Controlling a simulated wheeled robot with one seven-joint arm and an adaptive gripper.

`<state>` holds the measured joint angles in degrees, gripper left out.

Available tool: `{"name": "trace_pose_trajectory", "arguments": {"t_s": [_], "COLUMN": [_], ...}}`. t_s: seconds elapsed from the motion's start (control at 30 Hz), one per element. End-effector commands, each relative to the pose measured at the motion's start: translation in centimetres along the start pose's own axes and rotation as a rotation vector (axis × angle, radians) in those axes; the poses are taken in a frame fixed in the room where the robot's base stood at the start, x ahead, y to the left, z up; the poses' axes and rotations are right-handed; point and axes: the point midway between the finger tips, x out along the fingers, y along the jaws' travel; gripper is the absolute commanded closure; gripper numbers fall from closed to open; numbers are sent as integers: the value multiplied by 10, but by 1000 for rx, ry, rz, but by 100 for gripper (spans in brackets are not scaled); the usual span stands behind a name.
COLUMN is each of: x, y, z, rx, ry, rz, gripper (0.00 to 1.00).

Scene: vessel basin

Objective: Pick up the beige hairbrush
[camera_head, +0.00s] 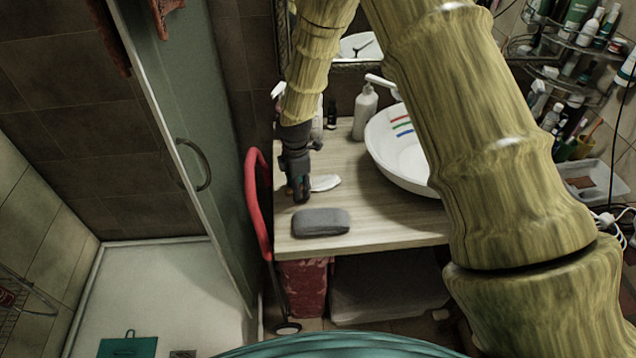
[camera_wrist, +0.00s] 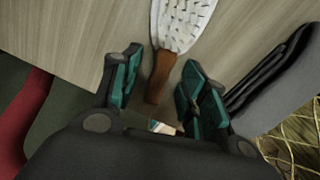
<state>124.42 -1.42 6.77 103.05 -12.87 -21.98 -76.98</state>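The hairbrush lies on the wooden counter. In the wrist view its pale, bristled head (camera_wrist: 184,22) is at the top and its brown handle (camera_wrist: 161,76) points down toward my gripper (camera_wrist: 161,62). The gripper is open, with its teal fingers on either side of the handle and gaps visible on both sides. In the head view the pale brush head (camera_head: 326,182) shows just right of my gripper (camera_head: 299,194). The handle is hidden there behind the gripper. I cannot tell how high the fingertips are above the counter.
A grey case (camera_head: 321,222) lies near the counter's front edge, close to my gripper; it also shows in the wrist view (camera_wrist: 280,75). A white basin (camera_head: 393,160) and a soap bottle (camera_head: 365,112) stand behind. A red rail (camera_head: 257,205) runs along the counter's left side.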

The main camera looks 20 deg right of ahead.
Motion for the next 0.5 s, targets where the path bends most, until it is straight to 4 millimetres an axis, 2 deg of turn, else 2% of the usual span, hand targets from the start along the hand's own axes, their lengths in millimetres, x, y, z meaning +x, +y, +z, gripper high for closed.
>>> {"name": "trace_pose_trajectory", "arguments": {"t_s": [0.03,0.2,0.5], "x": [0,0,0], "y": [0,0,0], "z": [0,0,0], "rx": [0,0,0], "ry": [0,0,0], "rz": [0,0,0], "gripper": [68,99,100]}}
